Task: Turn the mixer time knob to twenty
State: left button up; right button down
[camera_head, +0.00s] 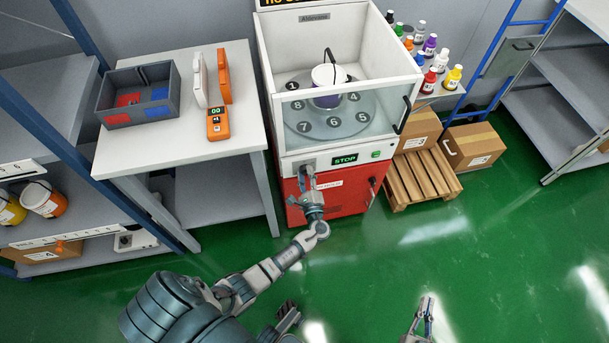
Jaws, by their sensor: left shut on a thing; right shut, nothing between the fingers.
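The mixer (331,193) is a white and red cabinet with a clear hood. Its front panel has a small display (345,159) with green text that seems to read STOP, and a green button (376,154) to the right. My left gripper (307,173) is at the left end of this panel, shut on what seems to be the time knob. The fingers cover the knob, so its setting cannot be read. My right gripper (426,308) is shut and empty, low over the green floor, well away from the mixer.
Inside the hood, a white and purple container (328,82) stands on a numbered turntable (354,121). A white table (180,144) is left of the mixer. A wooden pallet (421,178) with boxes stands to the right. The floor in front is clear.

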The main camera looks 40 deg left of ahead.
pick_arm(q)
jog(key=shift+s+d+f, duration=0.1)
jog(key=shift+d+f, duration=0.05)
jog(key=shift+f, duration=0.3)
jog(key=o, duration=1.2)
jog(key=shift+c, duration=0.2)
jog(key=shift+r, duration=0.1)
jog(key=shift+r, duration=0.1)
jog(key=v, duration=1.1)
jog(key=shift+s+d, duration=0.25)
